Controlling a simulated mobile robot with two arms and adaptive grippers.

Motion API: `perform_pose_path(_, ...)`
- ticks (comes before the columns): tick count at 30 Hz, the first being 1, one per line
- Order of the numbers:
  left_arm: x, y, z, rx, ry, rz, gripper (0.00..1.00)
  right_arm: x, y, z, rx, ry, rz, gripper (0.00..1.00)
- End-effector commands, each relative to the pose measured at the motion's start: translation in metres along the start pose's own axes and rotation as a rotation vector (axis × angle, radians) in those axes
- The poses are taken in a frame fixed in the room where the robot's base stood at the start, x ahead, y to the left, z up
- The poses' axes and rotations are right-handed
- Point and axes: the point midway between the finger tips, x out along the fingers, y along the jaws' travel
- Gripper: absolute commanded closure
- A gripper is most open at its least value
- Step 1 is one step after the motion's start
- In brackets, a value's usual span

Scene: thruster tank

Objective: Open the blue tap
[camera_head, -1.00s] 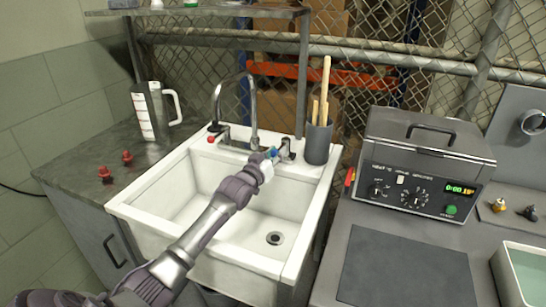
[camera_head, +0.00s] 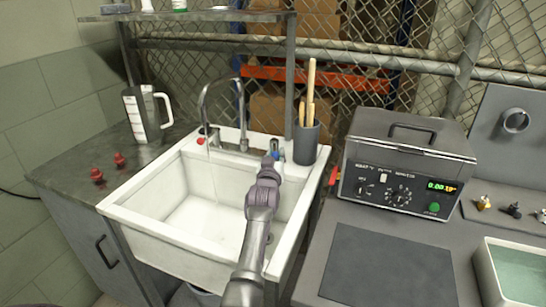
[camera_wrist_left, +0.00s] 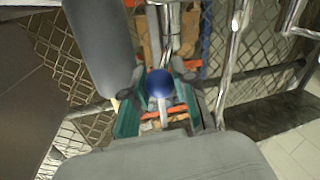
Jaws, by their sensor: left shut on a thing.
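The blue tap (camera_head: 276,154) is at the right rear of the white sink (camera_head: 118,207), with only a little of its knob showing above my gripper. My left gripper (camera_head: 268,163) is at it, its arm rising from below across the sink. In the left wrist view, the round blue knob (camera_wrist_left: 159,83) sits between my two teal-padded fingers (camera_wrist_left: 157,105), which are closed about it. The curved metal faucet (camera_head: 240,105) stands behind the sink, with the red tap (camera_head: 201,130) to its left. A faint pale streak below the spout may be water. My right gripper is out of view.
A grey holder (camera_head: 306,146) with wooden sticks stands close right of the blue tap. A measuring jug (camera_head: 146,115) and red knobs (camera_head: 119,158) are on the left counter. A heater box (camera_head: 405,165) and dark mat (camera_head: 388,265) are on the right.

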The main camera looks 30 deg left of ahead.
Motion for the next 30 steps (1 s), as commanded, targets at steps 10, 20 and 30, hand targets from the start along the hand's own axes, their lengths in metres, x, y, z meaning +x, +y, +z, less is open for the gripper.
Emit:
perform_pose_path(10, 0.001, 0.002, -0.005, 0.002, 0.008, 0.0, 0.68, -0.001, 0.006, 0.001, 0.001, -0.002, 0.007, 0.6)
perform_pose_path(20, 0.0, 0.002, -0.001, 0.001, 0.001, 0.0, 0.47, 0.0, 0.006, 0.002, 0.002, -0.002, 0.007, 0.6)
perform_pose_path(30, -0.029, 0.002, 0.0, 0.001, 0.0, 0.0, 0.47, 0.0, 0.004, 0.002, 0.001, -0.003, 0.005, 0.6)
